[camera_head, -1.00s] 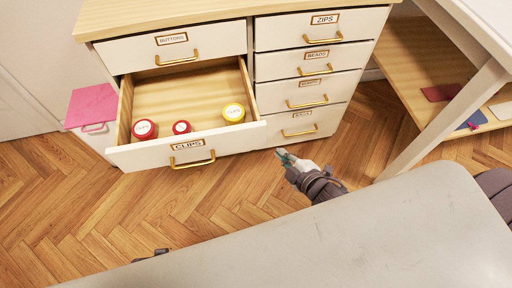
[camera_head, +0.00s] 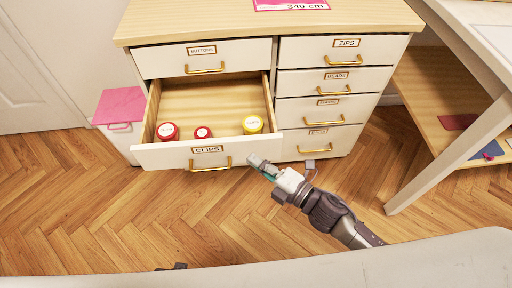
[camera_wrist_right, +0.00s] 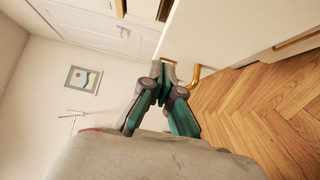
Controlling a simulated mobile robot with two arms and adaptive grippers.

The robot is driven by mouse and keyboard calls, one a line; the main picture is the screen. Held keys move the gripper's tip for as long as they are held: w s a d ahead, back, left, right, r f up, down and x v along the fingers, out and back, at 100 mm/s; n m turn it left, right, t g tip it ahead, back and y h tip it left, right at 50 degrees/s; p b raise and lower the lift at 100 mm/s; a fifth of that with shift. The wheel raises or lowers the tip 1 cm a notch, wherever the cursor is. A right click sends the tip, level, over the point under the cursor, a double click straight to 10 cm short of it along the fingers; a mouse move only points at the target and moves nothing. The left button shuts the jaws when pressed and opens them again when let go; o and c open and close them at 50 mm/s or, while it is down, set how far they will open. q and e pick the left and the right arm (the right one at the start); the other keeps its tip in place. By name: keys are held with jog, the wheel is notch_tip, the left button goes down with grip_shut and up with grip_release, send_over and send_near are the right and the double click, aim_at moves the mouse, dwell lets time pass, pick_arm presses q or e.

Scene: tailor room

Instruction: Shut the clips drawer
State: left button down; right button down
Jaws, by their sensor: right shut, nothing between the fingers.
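The clips drawer (camera_head: 165,156) is pulled out of the white dresser, its front labelled CLIPS and fitted with a gold handle (camera_head: 211,164). Inside lie two red-and-white round containers (camera_head: 167,131) and a yellow one (camera_head: 252,124). My right gripper (camera_head: 256,162) is shut and empty, at the right end of the drawer front, just right of the handle; I cannot tell whether it touches. In the right wrist view its fingertips (camera_wrist_right: 167,68) are close together, with the gold handle just beyond. My left gripper cannot be made out; only a small dark part shows at the bottom edge.
The buttons drawer (camera_head: 165,59) above and the right-hand column of drawers (camera_head: 318,82) are shut. A white bin with a pink top (camera_head: 120,107) stands left of the dresser. A table leg (camera_head: 449,153) stands to the right. The wooden floor in front is clear.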

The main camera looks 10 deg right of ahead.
aim_at(245, 142)
jog(key=w, duration=0.2)
jog(key=shift+w, duration=0.4)
jog(key=shift+w+d, duration=0.1)
jog(key=shift+w, duration=0.45)
